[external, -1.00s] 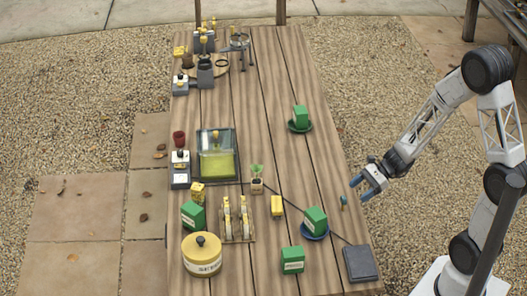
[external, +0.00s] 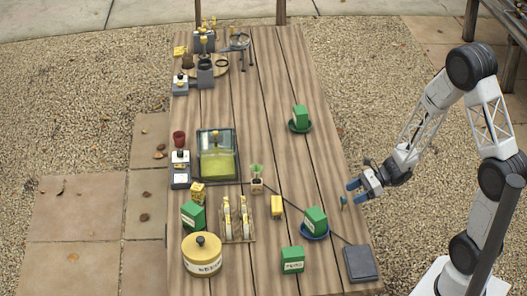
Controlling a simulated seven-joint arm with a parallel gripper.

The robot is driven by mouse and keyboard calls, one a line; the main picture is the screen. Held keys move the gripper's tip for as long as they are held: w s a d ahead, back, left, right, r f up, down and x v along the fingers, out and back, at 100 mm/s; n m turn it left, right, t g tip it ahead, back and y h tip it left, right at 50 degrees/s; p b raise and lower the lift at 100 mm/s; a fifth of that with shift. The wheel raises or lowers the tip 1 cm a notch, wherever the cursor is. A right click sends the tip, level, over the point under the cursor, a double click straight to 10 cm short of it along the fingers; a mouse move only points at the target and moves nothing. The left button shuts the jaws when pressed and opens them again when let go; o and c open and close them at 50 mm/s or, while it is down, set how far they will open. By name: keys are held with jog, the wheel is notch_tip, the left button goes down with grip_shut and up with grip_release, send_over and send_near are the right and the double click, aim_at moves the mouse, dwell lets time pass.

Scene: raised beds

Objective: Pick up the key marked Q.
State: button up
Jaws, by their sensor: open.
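A small blue item (external: 344,200) stands near the right edge of the wooden table (external: 300,80); it may be the key, but it is too small for me to read a Q or any other mark. My gripper (external: 354,191) is open with blue fingers, just right of and slightly above that item in the picture. Its fingers point left toward the table, and nothing shows between them. I cannot tell whether a finger touches the item.
Green boxes stand on a blue saucer (external: 315,236) and a green saucer (external: 299,127). A dark grey slab (external: 361,264) lies at the near right corner, with a dark cord running to it. A yellow lidded tin (external: 202,258) stands near left. The table's middle right is clear.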

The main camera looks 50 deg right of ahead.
aim_at(344, 197)
jog(key=shift+w+a+f, duration=0.25)
jog(key=shift+w+a, duration=0.15)
jog(key=shift+a, duration=0.15)
jog(key=shift+x, duration=2.6)
jog(key=c, duration=1)
jog(key=shift+r, duration=0.15)
